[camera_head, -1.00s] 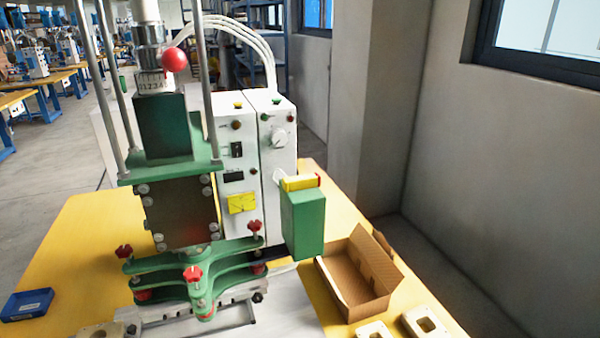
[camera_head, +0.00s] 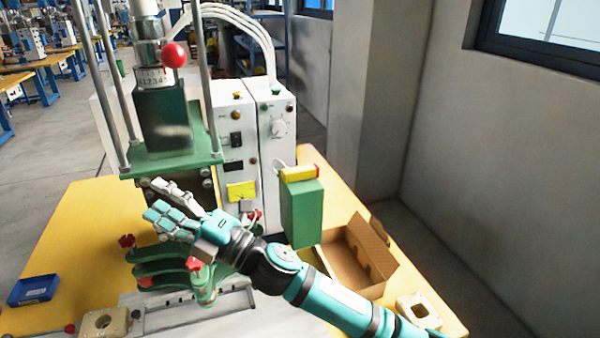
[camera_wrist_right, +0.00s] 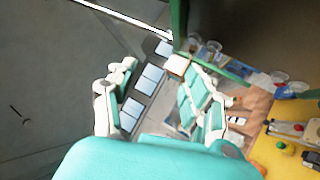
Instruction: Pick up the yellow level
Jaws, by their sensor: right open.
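The yellow level (camera_head: 299,173), with a red end, lies on top of a green block (camera_head: 302,212) right of the white control box in the head view. My right gripper (camera_head: 157,202) is open and empty in front of the green press, well to the left of the level and apart from it. Its spread fingers also show in the right wrist view (camera_wrist_right: 152,92), with no level seen between them. My left gripper is in neither view.
The green press (camera_head: 165,125) with red knobs stands left of the white control box (camera_head: 277,130). An open cardboard box (camera_head: 350,272) is below the green block. A blue bin (camera_head: 33,290) sits at the left on the yellow table (camera_head: 85,225). A wall rises at the right.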

